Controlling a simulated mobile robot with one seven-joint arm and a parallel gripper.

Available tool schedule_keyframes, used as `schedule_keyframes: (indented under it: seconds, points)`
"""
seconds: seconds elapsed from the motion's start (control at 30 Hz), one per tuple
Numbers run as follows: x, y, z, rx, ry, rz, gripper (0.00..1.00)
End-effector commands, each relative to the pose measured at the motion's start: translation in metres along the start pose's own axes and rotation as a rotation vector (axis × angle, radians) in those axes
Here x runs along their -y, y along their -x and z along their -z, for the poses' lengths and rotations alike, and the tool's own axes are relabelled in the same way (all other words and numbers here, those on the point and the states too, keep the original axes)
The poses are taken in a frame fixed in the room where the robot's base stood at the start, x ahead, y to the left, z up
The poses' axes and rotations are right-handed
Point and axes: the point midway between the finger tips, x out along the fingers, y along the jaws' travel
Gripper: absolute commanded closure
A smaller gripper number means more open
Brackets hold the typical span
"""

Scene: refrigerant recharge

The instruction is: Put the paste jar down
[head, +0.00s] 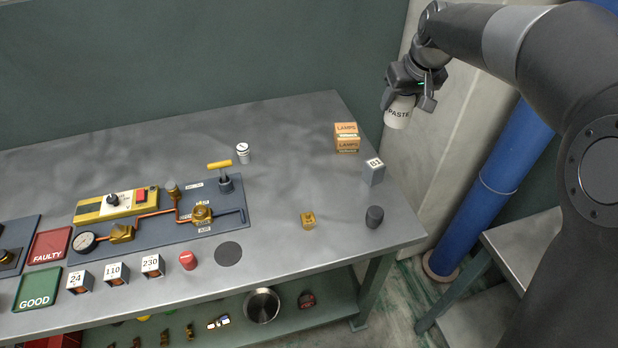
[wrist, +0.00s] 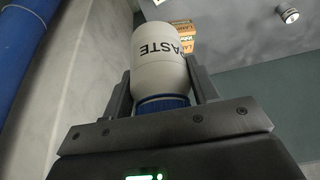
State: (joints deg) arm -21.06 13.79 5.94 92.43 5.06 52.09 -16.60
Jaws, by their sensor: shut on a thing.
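The paste jar (head: 398,112) is a white jar with black "PASTE" lettering. My gripper (head: 411,92) is shut on it and holds it in the air, beyond the right end of the grey workbench (head: 300,115) in the head view. In the wrist view the jar (wrist: 160,62) sits between the two fingers of the gripper (wrist: 163,92). A blue band shows at the jar's end nearest the gripper. The lettering appears upside down there.
Orange lamp boxes (head: 346,138), a grey B1 block (head: 374,171), a brass piece (head: 308,220) and a dark cylinder (head: 374,217) stand at the bench's right side. A white canister (head: 243,152) stands farther left. Bare bench lies between them. A blue pipe (head: 500,180) rises beyond the bench.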

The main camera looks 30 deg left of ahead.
Motion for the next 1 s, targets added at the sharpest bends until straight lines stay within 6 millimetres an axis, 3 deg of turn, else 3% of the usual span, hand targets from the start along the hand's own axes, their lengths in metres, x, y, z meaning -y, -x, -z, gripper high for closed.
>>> schedule_keyframes:
  seconds: [0.1,0.4,0.73,1.0]
  points:
    - [0.040,-0.003,0.008,-0.001,0.057,0.024,0.76]
    - [0.101,-0.006,0.016,-0.001,0.144,0.060,0.76]
    - [0.099,-0.075,-0.014,0.004,0.141,0.059,0.76]
    - [0.105,-0.112,-0.025,0.000,0.143,0.060,0.76]
